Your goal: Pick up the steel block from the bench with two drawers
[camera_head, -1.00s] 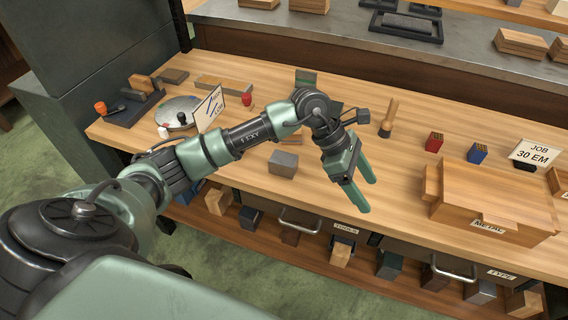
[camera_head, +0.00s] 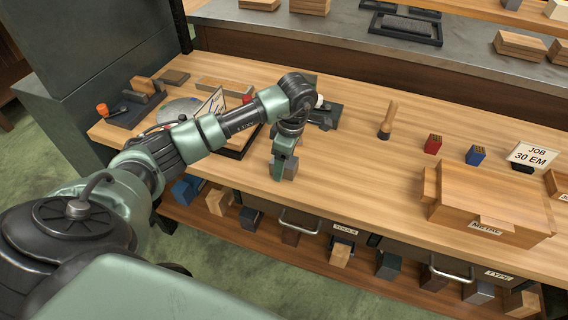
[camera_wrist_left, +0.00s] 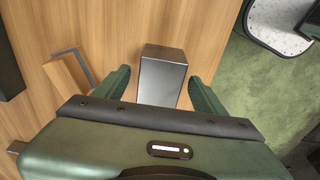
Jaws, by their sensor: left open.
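The steel block (camera_wrist_left: 162,78) is a grey metal block on the wooden bench (camera_head: 350,165). In the left wrist view it stands between the two green fingers of my left gripper (camera_wrist_left: 160,88), with a gap on each side. In the head view the block (camera_head: 290,168) is partly hidden behind my left gripper (camera_head: 281,172), which points down over it. The gripper is open. Two drawers, labelled TOOLS (camera_head: 343,230) and TYPE (camera_head: 498,274), are in the bench front. My right gripper is not in view.
A wooden box labelled METAL (camera_head: 490,200) stands to the right. A wooden-handled tool (camera_head: 388,120), a red block (camera_head: 433,144) and a blue block (camera_head: 476,154) stand behind. Several blocks sit on the lower shelf (camera_head: 265,240). The bench middle is clear.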

